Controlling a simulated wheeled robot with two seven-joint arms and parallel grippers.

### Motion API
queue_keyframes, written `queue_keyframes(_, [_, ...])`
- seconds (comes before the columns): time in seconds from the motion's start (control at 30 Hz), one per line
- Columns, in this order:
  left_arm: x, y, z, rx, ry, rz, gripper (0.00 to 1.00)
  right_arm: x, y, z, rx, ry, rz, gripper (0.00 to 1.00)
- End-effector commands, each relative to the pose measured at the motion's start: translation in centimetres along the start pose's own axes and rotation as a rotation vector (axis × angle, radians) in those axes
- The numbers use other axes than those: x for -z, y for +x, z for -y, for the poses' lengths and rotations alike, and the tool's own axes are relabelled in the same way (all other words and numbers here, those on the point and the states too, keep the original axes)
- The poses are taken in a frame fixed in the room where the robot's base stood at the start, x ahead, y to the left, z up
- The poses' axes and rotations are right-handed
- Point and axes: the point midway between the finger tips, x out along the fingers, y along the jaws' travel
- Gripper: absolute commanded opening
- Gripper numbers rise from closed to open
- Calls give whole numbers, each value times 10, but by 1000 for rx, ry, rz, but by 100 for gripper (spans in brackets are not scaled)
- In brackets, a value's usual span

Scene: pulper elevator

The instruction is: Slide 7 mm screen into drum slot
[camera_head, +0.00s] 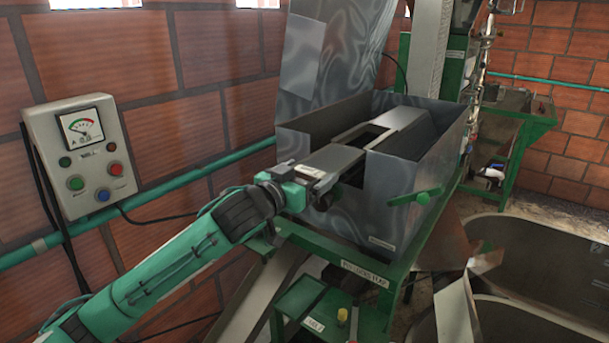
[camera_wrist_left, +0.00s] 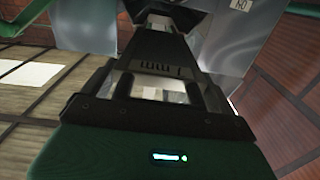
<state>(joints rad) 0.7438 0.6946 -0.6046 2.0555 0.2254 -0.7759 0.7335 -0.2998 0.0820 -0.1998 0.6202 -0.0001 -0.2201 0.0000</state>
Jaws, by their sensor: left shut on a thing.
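My left gripper (camera_head: 318,180) is at the near left side of the grey metal housing (camera_head: 395,195). It is shut on a dark flat piece, which I take to be the 7 mm screen (camera_head: 335,157). This piece reaches from the gripper over the housing's open top. In the left wrist view the dark piece (camera_wrist_left: 160,70), with a row of short slots, lies ahead of the gripper. Inside the housing is a dark grey part (camera_head: 405,120) with a rectangular opening beside it. I cannot tell whether the piece touches it. The drum slot is not clearly visible. My right gripper is out of view.
A control box (camera_head: 85,155) with a gauge and buttons is on the brick wall at left. A green pipe (camera_head: 200,175) runs along the wall. A large grey tub (camera_head: 530,245) stands at lower right.

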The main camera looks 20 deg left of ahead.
Motion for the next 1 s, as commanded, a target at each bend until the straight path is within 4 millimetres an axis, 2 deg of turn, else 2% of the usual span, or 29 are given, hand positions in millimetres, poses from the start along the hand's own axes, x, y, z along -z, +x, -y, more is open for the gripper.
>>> queue_keyframes(1.0, [2,25,0,-1,0,-3,38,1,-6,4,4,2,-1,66])
